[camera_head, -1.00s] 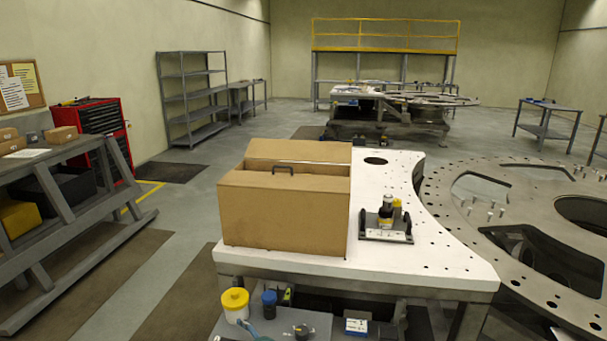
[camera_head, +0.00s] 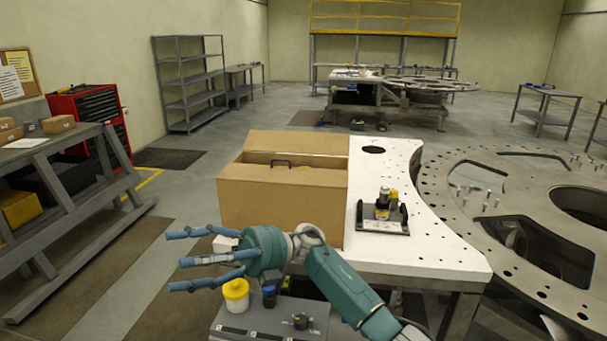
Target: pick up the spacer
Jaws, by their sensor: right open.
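I cannot tell for certain which thing is the spacer. An open cardboard box (camera_head: 276,205) stands on the white table (camera_head: 440,253), and a black handle (camera_head: 281,162) shows inside it; most of the inside is hidden. Right of the box, a small dark tray (camera_head: 383,226) with handles holds a dark bottle (camera_head: 383,199) with a yellow item beside it. My right gripper (camera_head: 178,261) is open and empty, its blue fingers spread and pointing left, in front of the box at lower left. My left gripper is out of view.
A large grey turret plate (camera_head: 455,205) with holes and several standing pins lies at the right, beside the table. Below the table front, a grey surface (camera_head: 262,322) carries a yellow-lidded jar (camera_head: 236,294) and small items. A slanted rack (camera_head: 85,215) stands at left.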

